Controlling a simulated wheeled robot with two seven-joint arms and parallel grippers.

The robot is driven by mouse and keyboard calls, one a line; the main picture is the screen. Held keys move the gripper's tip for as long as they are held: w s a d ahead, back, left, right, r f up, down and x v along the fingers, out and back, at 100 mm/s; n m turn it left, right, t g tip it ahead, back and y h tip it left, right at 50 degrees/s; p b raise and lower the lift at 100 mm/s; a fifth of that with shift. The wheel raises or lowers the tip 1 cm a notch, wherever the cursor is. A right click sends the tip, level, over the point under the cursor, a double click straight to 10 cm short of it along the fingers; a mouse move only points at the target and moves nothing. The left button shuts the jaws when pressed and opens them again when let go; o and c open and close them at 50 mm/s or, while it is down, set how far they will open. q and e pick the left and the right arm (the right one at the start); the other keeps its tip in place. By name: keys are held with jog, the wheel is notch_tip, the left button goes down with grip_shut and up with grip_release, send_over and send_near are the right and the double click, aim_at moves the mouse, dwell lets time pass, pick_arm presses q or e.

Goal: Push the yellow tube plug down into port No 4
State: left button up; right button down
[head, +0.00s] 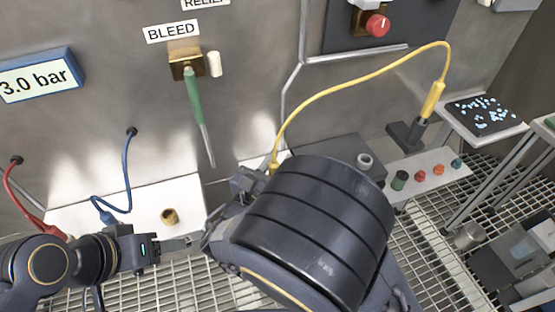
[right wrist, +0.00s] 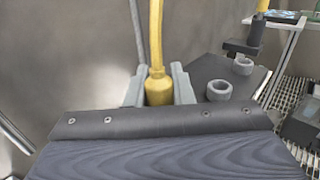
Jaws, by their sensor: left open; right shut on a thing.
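The yellow tube (head: 352,80) runs from a yellow fitting (head: 432,100) on a black stand, arcs over to the left and drops to the yellow plug (head: 273,165). My right gripper (head: 262,178) is shut on this plug, mostly hidden behind my right arm. In the right wrist view the plug (right wrist: 158,88) stands upright between the two grey fingers, tube upward; its lower end is hidden. Grey ring-shaped openings (right wrist: 219,90) sit on a dark block to the right of it. No port number is readable, so I cannot tell which is No 4. My left gripper (head: 188,242) is open and empty.
A white ledge (head: 75,216) at left carries a brass fitting (head: 169,216) near my left gripper. Red (head: 28,215) and blue (head: 127,175) cables hang there. A green-handled lever (head: 195,100) hangs under the BLEED sign. Several coloured caps stand on the right ledge (head: 455,170).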

jog(key=shift+f+b, duration=0.65)
jog(key=shift+f, duration=0.5)
jog(key=c, duration=1.2)
grip_release()
jog(key=v, duration=0.8)
jog(key=shift+w, duration=0.1)
